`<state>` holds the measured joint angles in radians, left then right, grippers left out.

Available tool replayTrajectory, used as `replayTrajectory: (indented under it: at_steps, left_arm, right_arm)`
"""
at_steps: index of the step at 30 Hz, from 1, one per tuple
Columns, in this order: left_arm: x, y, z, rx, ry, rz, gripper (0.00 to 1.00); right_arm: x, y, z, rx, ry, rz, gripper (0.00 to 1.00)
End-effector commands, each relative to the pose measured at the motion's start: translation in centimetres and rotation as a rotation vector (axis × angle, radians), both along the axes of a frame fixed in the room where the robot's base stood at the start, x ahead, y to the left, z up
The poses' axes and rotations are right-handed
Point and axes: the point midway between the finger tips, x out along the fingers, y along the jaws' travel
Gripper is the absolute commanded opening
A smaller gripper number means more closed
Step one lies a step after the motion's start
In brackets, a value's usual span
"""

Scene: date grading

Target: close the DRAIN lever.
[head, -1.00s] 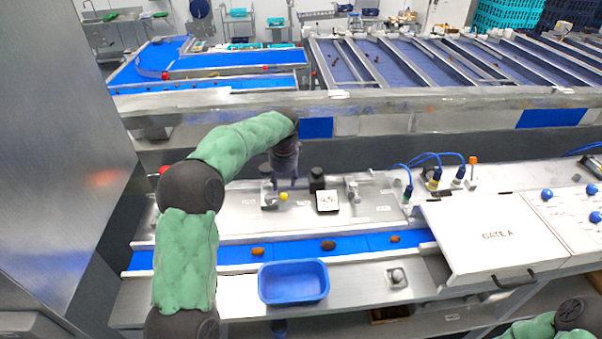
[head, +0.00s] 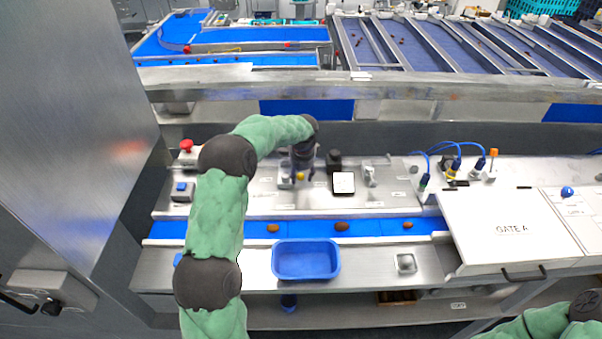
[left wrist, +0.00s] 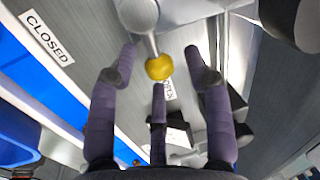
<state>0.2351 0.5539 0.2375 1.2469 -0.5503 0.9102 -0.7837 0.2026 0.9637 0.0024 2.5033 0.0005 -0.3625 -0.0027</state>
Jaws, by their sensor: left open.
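The lever (left wrist: 150,45) is a metal rod with a yellow ball knob (left wrist: 159,68) at its end, in the left wrist view. The knob also shows in the head view (head: 300,176), on the steel panel behind the blue belt. My left gripper (head: 305,174) is at the knob, with its fingers pointing down. In the left wrist view its three purple-grey fingers (left wrist: 160,90) are spread open around the knob, and none is clearly touching it. A CLOSED label (left wrist: 46,38) lies left of the lever. Another label is partly hidden behind the fingers. My right gripper is out of view.
A black-framed white display (head: 343,183) stands just right of the gripper. A blue belt (head: 375,227) with several dates runs in front, with a blue tray (head: 306,260) nearer. A red button (head: 186,146) is at left; the GATE A cover (head: 510,229) is at right.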

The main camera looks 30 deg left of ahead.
Motion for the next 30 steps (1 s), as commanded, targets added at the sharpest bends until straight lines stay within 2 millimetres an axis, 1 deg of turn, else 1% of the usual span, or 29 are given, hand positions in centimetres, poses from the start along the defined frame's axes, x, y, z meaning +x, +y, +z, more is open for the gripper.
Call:
replayTrajectory:
  at_steps: [3,9,10,11,12,14,15,24,30]
  left_arm:
    - [0.04,0.03,-0.32,0.0,0.0,0.0,0.5]
    - [0.04,0.03,-0.35,0.0,0.0,0.0,0.5]
    - [0.04,0.03,-0.35,0.0,0.0,0.0,0.47]
    - [0.03,0.03,-0.34,0.0,0.0,0.0,0.39]
    - [0.03,0.03,-0.34,0.0,0.0,0.0,0.27]
    - [0.03,0.03,-0.33,0.0,0.0,0.0,0.1]
    - [0.04,0.02,-0.33,0.0,0.0,-0.001,0.0]
    - [-0.02,-0.03,-0.31,0.0,0.0,-0.012,0.0]
    - [-0.35,-0.19,-0.34,-0.001,0.001,-0.078,0.0]
  right_arm:
    - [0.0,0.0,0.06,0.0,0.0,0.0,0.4]
    - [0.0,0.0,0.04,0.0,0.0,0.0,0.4]
    - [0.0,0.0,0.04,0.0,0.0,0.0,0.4]
    - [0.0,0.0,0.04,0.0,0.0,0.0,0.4]
    - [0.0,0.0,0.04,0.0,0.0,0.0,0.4]
    - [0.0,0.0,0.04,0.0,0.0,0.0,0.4]
    - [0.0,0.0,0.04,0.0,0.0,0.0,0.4]
    - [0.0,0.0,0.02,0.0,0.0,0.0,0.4]
    - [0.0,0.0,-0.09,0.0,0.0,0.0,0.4]
